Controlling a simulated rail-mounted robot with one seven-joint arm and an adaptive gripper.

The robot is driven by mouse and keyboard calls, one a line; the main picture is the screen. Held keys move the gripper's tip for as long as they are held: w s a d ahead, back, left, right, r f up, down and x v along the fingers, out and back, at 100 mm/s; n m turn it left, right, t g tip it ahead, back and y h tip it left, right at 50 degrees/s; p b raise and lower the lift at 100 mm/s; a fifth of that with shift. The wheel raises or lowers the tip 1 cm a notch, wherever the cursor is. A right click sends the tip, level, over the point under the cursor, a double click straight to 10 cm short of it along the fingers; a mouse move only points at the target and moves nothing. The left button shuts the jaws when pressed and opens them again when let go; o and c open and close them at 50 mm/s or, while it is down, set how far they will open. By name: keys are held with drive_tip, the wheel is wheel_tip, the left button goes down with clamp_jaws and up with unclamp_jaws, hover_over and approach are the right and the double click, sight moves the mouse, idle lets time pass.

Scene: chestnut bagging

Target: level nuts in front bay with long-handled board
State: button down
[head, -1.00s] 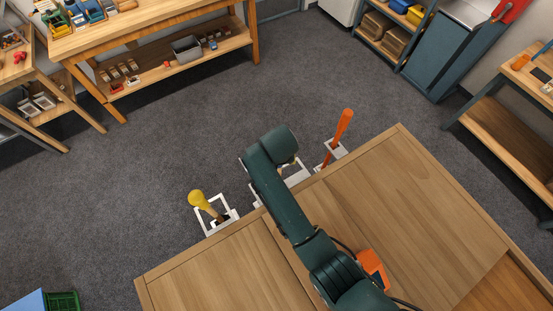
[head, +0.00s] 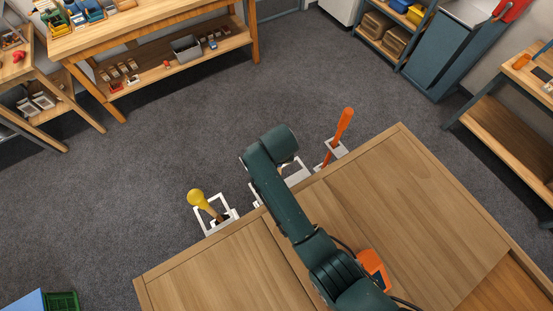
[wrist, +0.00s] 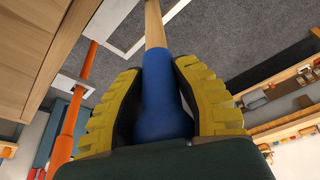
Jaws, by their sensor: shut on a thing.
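In the wrist view my gripper (wrist: 158,72), with ribbed yellow fingers, is shut on the blue grip (wrist: 164,100) of a tool with a pale wooden shaft (wrist: 154,24). The shaft runs away from the fingers to the top edge of the picture. Its far end is out of view, so I cannot see a board on it. In the head view my dark green arm hides the gripper and this tool. No nuts and no bay can be made out in either view.
A wooden cabinet (head: 400,200) fills the lower right. White brackets on its edge hold an orange-handled tool (head: 340,132) and a yellow-knobbed tool (head: 203,203); a middle bracket (head: 298,174) is partly hidden. Grey floor (head: 180,140) is clear toward the workbench (head: 150,27).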

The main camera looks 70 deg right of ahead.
drive_tip(key=shift+r+p, duration=1.4)
drive_tip(key=shift+r, duration=0.05)
drive_tip(key=shift+r+p, duration=0.55)
drive_tip(key=shift+r, duration=3.6)
wheel_tip(320, 180, up, 11)
drive_tip(key=shift+a, duration=0.25)
drive_tip(key=shift+s, duration=0.1)
wheel_tip(320, 180, up, 8)
drive_tip(key=shift+r, duration=0.2)
drive_tip(key=shift+s, duration=0.1)
